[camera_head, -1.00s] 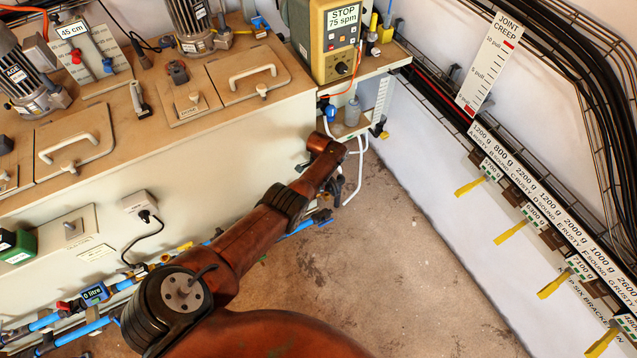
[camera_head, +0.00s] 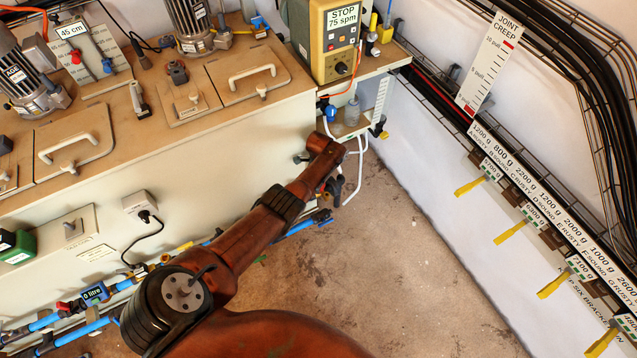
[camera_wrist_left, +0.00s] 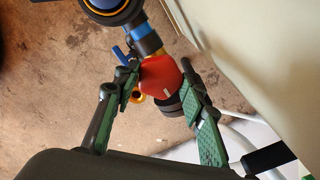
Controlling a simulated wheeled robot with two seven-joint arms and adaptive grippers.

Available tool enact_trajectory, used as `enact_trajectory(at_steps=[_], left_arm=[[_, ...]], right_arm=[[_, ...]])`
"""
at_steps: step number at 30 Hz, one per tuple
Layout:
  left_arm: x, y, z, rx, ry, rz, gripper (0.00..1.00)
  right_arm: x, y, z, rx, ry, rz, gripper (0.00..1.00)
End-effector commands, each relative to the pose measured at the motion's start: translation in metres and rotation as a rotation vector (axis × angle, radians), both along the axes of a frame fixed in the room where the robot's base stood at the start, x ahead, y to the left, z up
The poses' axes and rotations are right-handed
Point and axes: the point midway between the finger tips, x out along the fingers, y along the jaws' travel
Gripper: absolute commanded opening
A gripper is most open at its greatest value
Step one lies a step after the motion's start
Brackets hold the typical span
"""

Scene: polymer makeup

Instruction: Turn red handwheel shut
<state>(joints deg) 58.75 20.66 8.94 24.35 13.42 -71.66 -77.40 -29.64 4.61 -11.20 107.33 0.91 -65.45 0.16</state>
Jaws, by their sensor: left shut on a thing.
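The red handwheel (camera_wrist_left: 161,76) shows in the left wrist view, on a pipe fitting with blue and black parts. My left gripper (camera_wrist_left: 157,72) has its green-padded fingers on either side of the handwheel and is shut on it. In the head view my left gripper (camera_head: 334,187) is at the far end of the reddish-brown arm, low beside the bench's right end. The handwheel is mostly hidden there by the wrist. My right gripper is not in view.
A blue pipe run (camera_head: 285,232) passes low along the bench front (camera_head: 205,175). White pipes (camera_head: 357,170) stand close to my left gripper. A yellow pump controller (camera_head: 333,45) stands above on a shelf. The floor (camera_head: 380,270) to the right is clear.

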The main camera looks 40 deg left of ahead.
Motion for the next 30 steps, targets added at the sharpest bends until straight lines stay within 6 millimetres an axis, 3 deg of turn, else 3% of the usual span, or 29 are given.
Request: enact_trajectory(at_steps=[9,10,16,30], left_arm=[[0.0009,-0.0008,0.0002,0.000,-0.002,-0.003,0.14],[0.0010,-0.0008,0.0002,0.000,-0.002,-0.003,0.40],[0.0004,-0.0003,0.0002,0.000,-0.001,-0.002,0.54],[0.0018,-0.0006,0.0068,0.000,-0.003,-0.003,0.55]], right_arm=[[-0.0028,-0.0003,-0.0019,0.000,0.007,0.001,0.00],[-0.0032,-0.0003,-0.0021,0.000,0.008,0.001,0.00],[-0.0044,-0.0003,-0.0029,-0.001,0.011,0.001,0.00],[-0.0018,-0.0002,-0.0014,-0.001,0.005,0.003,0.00]])
